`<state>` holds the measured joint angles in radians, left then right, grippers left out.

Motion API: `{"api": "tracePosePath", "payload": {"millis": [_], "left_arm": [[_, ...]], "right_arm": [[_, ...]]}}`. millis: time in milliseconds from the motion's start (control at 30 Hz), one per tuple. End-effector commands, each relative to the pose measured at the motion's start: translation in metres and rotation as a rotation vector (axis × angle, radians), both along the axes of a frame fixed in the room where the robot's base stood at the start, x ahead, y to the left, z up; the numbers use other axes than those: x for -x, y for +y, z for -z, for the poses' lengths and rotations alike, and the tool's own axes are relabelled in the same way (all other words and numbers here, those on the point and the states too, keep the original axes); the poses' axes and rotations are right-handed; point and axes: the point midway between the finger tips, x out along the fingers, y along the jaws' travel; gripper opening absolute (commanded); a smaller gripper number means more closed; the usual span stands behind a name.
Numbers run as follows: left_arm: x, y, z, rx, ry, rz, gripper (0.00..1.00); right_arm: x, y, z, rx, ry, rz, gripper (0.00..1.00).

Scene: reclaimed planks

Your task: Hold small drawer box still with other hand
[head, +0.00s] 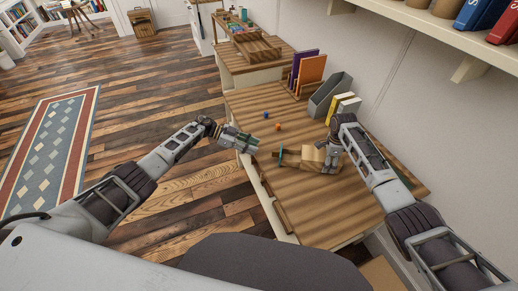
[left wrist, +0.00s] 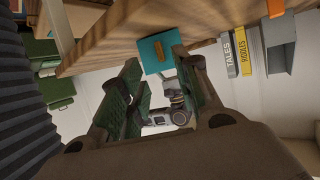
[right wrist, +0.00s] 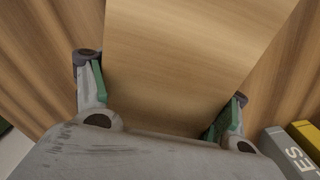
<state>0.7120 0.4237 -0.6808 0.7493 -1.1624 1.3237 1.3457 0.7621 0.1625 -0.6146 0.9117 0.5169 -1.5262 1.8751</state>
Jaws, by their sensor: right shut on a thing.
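The small drawer box (head: 311,155) is pale wood and lies on the striped wooden desk (head: 295,205). Its teal drawer front (head: 280,155) faces left in the head view; how far the drawer stands out is unclear. My right gripper (head: 330,158) is around the box. In the right wrist view its two fingers (right wrist: 168,105) sit on either side of the wooden box (right wrist: 190,60). My left gripper (head: 250,142) is open and empty at the desk's left edge, apart from the box. In the left wrist view the teal front (left wrist: 158,50) with its small brown handle shows beyond the fingers.
A blue ball (head: 265,115) and an orange ball (head: 278,127) lie on the desk behind the box. Books (head: 345,103), a grey file holder (head: 329,94) and an orange folder (head: 311,73) stand along the wall. A shelf (head: 440,28) overhangs at upper right.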

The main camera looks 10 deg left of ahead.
Motion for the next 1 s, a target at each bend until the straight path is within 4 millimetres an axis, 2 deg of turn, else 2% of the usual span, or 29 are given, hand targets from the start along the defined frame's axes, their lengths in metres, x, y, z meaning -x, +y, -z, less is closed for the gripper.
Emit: {"api": "tracePosePath", "payload": {"millis": [100, 300, 733, 767, 933, 1000], "left_arm": [[0.001, 0.012, -0.005, -0.001, 0.001, 0.000, 0.32], [0.001, 0.022, -0.009, 0.000, 0.001, 0.000, 0.32], [0.001, 0.023, -0.009, 0.000, 0.000, 0.000, 0.32], [0.001, 0.023, -0.009, 0.000, 0.000, 0.000, 0.32], [0.001, 0.023, -0.009, 0.001, 0.000, 0.000, 0.32], [0.001, 0.023, -0.009, 0.000, 0.000, 0.000, 0.32]], "right_arm": [[0.001, 0.000, 0.002, 0.001, 0.003, 0.001, 0.42], [0.001, 0.000, 0.002, 0.001, 0.003, 0.000, 0.42], [0.001, 0.000, 0.002, 0.001, 0.003, 0.000, 0.42], [0.001, 0.000, 0.002, 0.001, 0.003, 0.000, 0.79], [0.001, 0.000, 0.001, 0.001, 0.002, 0.000, 1.00], [0.001, 0.000, 0.001, 0.000, 0.001, 0.000, 1.00]]}}
